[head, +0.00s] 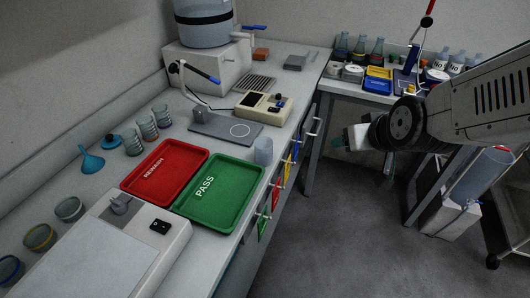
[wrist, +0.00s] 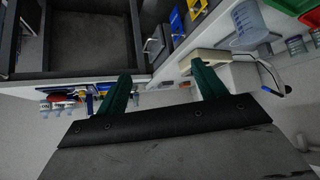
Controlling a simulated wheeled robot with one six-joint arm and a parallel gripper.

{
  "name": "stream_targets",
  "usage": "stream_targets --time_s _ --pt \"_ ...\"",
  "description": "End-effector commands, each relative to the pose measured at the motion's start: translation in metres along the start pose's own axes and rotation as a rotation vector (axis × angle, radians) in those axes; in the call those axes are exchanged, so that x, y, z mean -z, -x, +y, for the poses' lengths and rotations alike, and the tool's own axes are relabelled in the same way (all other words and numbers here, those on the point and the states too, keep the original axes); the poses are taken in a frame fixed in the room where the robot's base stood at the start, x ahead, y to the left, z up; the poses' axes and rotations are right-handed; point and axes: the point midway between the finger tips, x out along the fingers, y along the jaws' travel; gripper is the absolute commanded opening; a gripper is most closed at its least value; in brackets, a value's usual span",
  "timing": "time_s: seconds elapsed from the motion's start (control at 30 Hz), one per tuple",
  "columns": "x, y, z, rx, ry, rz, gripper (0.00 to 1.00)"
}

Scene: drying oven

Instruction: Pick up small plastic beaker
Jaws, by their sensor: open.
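The small plastic beaker (head: 263,151) is translucent pale blue and stands upright on the counter near its front edge, just behind the green tray. In the wrist view the beaker (wrist: 249,24) shows at the top right, with graduation marks on its side. My gripper (head: 362,152) is out over the floor to the right of the counter, well apart from the beaker. In the wrist view my gripper (wrist: 161,72) has its two green fingers spread with nothing between them.
A green PASS tray (head: 220,193) and a red tray (head: 165,170) lie beside the beaker. A stand with a grey base (head: 225,130) and a beige device (head: 263,107) are behind it. Coloured drawer fronts with handles line the counter's front. Open floor (head: 345,235) lies right.

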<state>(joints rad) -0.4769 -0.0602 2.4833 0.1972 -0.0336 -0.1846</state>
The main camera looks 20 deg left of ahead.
Motion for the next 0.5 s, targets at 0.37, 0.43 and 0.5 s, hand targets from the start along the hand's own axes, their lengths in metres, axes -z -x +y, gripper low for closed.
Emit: stream_targets --time_s 0.37,0.43,0.5 --pt "-0.004 -0.098 -0.15 0.205 0.153 0.349 0.7" --pt "-0.007 -0.102 -0.163 0.223 0.163 0.383 0.7" --pt "-0.009 -0.105 -0.172 0.235 0.169 0.405 0.7"
